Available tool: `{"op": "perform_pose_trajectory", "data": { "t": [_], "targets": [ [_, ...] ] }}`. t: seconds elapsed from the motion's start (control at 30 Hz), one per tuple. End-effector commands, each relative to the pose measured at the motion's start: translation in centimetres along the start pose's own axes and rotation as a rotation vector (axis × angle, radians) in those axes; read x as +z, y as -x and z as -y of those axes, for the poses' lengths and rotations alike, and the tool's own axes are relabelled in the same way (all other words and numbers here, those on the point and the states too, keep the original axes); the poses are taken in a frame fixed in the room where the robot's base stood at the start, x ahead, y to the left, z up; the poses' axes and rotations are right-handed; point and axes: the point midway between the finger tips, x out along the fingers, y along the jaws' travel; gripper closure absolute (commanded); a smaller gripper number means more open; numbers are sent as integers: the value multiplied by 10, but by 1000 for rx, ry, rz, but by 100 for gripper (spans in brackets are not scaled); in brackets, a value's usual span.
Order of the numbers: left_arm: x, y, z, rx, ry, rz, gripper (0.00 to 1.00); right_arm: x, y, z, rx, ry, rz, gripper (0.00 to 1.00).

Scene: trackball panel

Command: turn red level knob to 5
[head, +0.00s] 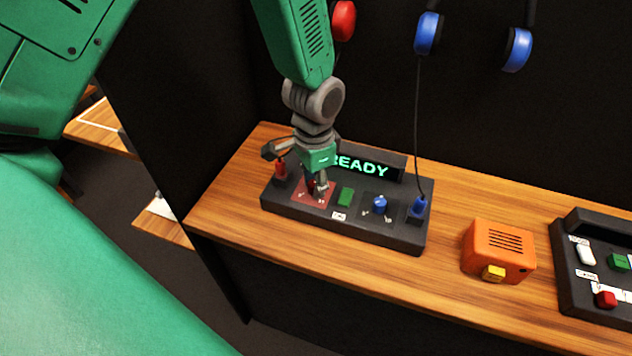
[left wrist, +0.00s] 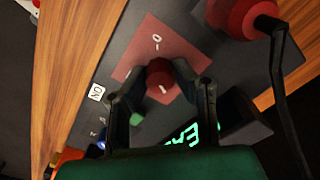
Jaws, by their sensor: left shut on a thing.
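The red level knob (left wrist: 161,78) stands on a red square plate (head: 307,198) at the left of a dark panel (head: 385,236). My left gripper (head: 317,188) comes down from above, and its two fingers are closed around the knob. In the left wrist view the gripper (left wrist: 158,92) has one finger on each side of the knob. A "0" mark shows on the red plate in that view. The fingers hide most of the knob in the head view, and I cannot read its setting. My right gripper is not in view.
An orange box (head: 497,251) and another panel (head: 590,300) stand right. Headphones (head: 427,33) hang behind.

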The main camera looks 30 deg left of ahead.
Motion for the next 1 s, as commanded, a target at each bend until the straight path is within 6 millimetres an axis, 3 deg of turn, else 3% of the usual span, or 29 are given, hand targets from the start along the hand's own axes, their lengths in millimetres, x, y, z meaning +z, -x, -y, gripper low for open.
{"op": "perform_pose_trajectory", "data": {
  "t": [0.17,0.2,0.27,0.67,1.0],
  "targets": [
    [4,-1,-1,3,1,10,100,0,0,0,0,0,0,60],
    [4,-1,-1,3,1,10,74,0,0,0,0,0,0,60],
    [3,0,-1,3,1,9,57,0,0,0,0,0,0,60],
    [0,6,1,0,0,1,57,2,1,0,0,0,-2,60],
    [-1,72,1,-1,1,-2,57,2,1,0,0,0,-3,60]
  ]
}}
